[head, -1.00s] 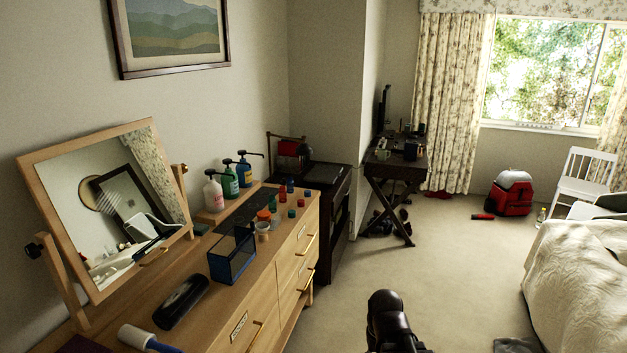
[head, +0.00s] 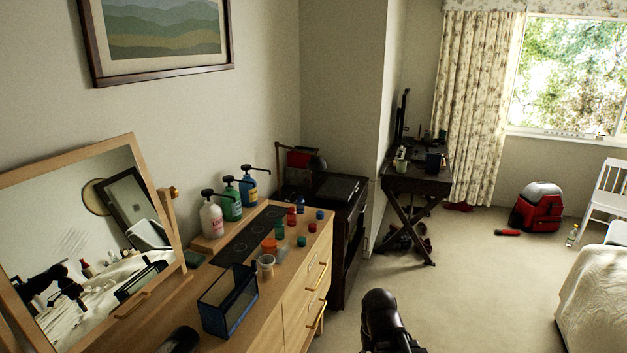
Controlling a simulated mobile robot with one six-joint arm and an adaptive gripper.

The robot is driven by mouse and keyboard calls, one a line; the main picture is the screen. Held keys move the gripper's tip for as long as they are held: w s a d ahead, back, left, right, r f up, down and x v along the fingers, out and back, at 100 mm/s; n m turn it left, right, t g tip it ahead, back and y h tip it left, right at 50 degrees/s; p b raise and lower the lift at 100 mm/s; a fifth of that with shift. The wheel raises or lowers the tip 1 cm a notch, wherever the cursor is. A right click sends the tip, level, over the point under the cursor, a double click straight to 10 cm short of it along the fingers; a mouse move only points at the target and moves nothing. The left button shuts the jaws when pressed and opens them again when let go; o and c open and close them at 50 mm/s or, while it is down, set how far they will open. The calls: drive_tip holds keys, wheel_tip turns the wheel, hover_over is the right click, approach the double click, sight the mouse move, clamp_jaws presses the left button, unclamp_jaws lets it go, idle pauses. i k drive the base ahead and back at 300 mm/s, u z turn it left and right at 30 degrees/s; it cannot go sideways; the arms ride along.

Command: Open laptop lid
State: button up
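I cannot make out a laptop for certain. A dark desk (head: 418,182) with crossed legs stands at the back, right of the wall corner. A thin dark upright panel (head: 401,115) stands on it, seen nearly edge-on; I cannot tell whether it is a screen or a laptop lid. Small items and mugs also stand on the desk. A dark rounded part of my arm shows at the bottom middle, well short of the desk. My gripper's fingers do not show.
A wooden dresser (head: 290,305) with a mirror (head: 85,240), pump bottles (head: 211,218) and a blue-edged box (head: 230,300) fills the left. A dark cabinet (head: 345,235) stands beyond it. Carpet (head: 470,270) between is clear.

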sight(338, 187)
drive_tip(key=z, duration=0.05)
drive_tip(key=i, duration=1.65)
drive_tip(key=z, duration=0.4)
drive_tip(key=i, duration=1.6)
drive_tip(key=z, duration=0.25)
